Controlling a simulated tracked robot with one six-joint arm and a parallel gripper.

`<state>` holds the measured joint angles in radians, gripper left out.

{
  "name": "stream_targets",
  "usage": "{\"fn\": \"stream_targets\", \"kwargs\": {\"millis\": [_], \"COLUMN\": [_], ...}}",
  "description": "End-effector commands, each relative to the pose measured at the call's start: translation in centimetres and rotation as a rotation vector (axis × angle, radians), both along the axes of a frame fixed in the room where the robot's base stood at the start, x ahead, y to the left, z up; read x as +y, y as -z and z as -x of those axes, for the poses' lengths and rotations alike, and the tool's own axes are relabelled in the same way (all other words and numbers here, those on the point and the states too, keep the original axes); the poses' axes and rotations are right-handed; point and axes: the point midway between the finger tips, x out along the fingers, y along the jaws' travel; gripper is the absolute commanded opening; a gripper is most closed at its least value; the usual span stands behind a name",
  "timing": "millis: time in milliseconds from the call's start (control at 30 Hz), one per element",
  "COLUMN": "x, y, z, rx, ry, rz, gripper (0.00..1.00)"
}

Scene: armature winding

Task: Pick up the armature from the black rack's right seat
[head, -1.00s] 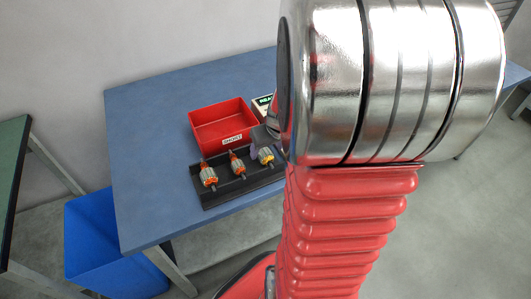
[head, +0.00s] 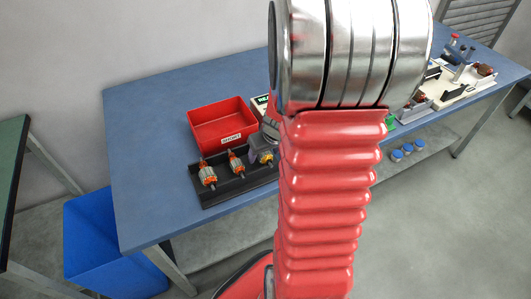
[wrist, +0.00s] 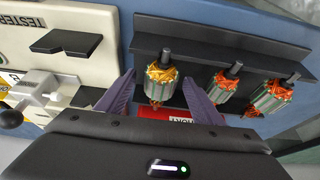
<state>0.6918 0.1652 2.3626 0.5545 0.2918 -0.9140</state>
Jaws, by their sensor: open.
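The black rack (head: 225,192) lies on the blue bench in the head view and holds three armatures with orange windings. The right-seat armature (head: 264,157) is partly covered by my gripper and arm there. In the wrist view this armature (wrist: 158,82) is the leftmost, with its shaft end up in the picture and yellowish-orange windings. My gripper (wrist: 160,88) is open, its purple fingers on either side of this armature with visible gaps. The middle armature (head: 236,163) and left armature (head: 207,176) sit in their seats.
A red bin (head: 221,126) with a label stands behind the rack. A cream tester (wrist: 75,20) is close to the left finger in the wrist view. Other fixtures (head: 455,85) stand farther right on the bench. A blue bin (head: 100,245) is below the bench's left end.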

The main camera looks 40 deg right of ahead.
Motion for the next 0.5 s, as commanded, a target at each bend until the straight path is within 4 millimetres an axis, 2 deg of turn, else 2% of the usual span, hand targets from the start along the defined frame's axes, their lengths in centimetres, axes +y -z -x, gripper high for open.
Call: {"fn": "stream_targets", "kwargs": {"millis": [267,500], "x": [-0.01,-0.02], "y": [-0.01,-0.01], "z": [0.03,0.04], "rx": [0.0,0.0], "ry": [0.001,0.001], "rz": [0.0,0.0], "gripper": [0.61,0.45]}}
